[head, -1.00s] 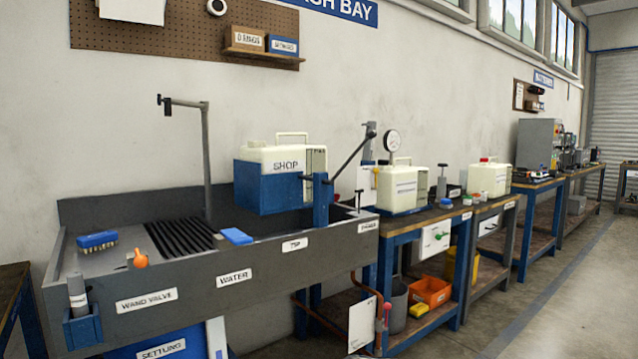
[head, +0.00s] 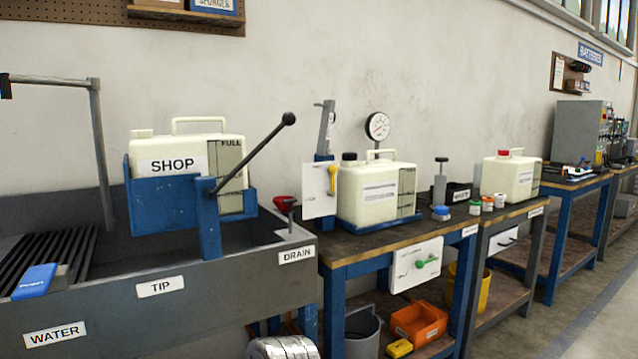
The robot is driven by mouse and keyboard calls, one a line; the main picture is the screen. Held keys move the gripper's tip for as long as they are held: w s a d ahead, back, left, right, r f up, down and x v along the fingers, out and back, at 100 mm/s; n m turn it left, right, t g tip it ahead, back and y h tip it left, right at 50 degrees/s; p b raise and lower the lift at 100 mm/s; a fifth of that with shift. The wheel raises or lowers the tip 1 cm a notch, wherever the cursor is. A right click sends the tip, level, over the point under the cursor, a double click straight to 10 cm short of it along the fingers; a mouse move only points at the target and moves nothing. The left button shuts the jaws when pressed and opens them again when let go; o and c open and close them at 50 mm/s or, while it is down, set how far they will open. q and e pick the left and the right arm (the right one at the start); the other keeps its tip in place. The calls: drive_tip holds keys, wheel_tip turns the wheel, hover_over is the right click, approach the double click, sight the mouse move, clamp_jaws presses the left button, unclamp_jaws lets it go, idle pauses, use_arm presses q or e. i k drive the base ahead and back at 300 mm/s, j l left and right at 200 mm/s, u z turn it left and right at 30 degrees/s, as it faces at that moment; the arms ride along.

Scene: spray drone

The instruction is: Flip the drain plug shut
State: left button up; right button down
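The grey wash sink (head: 225,275) fills the left of the head view. Its right end carries a DRAIN label (head: 297,255). Just above that label a small dark upright post with a short top piece (head: 291,212) stands at the sink's corner; it looks like the drain plug's handle, but its exact position is too small to tell. The drain opening itself is hidden inside the sink. Neither of my grippers is in view.
A SHOP jug (head: 190,160) sits in a blue tilting cradle (head: 155,205) with a long dark lever (head: 255,150). A red cup-shaped thing (head: 283,202) is close behind the handle. A bench (head: 355,246) with another jug adjoins on the right. A shiny metal shape (head: 283,348) shows at the bottom edge.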

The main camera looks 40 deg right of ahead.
sight(290, 202)
drive_tip(key=l, duration=1.25)
